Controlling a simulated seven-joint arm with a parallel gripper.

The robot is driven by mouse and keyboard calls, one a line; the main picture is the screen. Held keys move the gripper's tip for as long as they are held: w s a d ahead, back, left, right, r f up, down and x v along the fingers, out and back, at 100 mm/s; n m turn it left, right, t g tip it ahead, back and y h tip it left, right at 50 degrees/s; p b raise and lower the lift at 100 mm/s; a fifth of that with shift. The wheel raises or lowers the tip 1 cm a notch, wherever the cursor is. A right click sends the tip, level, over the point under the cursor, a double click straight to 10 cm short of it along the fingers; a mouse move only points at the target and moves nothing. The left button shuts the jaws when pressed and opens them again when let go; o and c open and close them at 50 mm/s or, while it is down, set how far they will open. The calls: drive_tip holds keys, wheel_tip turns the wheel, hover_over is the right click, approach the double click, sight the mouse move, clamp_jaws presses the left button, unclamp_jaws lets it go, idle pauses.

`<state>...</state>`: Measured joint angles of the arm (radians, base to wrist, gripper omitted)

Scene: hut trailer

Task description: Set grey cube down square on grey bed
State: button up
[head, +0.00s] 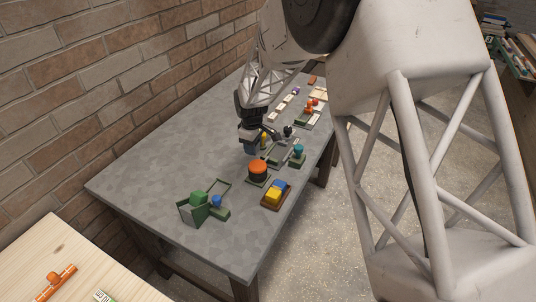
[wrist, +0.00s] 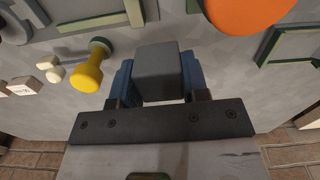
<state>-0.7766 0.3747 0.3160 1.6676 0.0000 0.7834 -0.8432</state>
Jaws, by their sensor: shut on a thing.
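My gripper (head: 251,147) hangs over the far middle of the grey table in the head view. In the wrist view its blue fingers (wrist: 158,80) are shut on the grey cube (wrist: 157,66), one on each side. The cube sits about square between them. In the head view the fingers hide the cube. A grey tray-like piece (head: 282,152) lies to the right of the gripper and may be the grey bed; I cannot tell for sure. The wrist view shows a grey-green framed piece (wrist: 85,10) beyond the cube at upper left.
An orange round block (head: 257,168) stands close in front of the gripper. A yellow knob (wrist: 91,68) is left of the cube in the wrist view. The table's left is clear.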

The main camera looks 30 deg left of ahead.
drive_tip(key=n, duration=0.1)
drive_tip(key=w+d+r+n, duration=0.1)
drive_tip(key=n, duration=0.3)
drive_tip(key=shift+w+d+r, duration=0.3)
drive_tip(key=shift+d+r, duration=0.05)
drive_tip(key=n, duration=0.2)
drive_tip(key=w+d+r+n, duration=0.1)
drive_tip(key=shift+w+d+r+n, duration=0.1)
drive_tip(key=shift+d+n, duration=0.1)
drive_tip(key=shift+n, duration=0.2)
drive_tip(key=d+r+n, duration=0.1)
drive_tip(key=n, duration=0.2)
drive_tip(key=w+d+r+n, duration=0.1)
drive_tip(key=n, duration=0.1)
drive_tip(key=w+d+n, duration=0.1)
drive_tip(key=n, duration=0.2)
drive_tip(key=shift+w+r+n, duration=0.2)
drive_tip(key=shift+r+n, duration=0.1)
drive_tip(key=shift+r, duration=0.1)
approach(274, 150)
drive_tip(key=shift+s+d+f, duration=0.45)
drive_tip(key=shift+s+f, duration=0.3)
drive_tip(key=shift+s, duration=0.1)
drive_tip(key=shift+s+d+f, duration=0.45)
drive_tip(key=shift+s+f, duration=0.3)
drive_tip(key=shift+s, duration=0.1)
drive_tip(key=shift+f, duration=1.85)
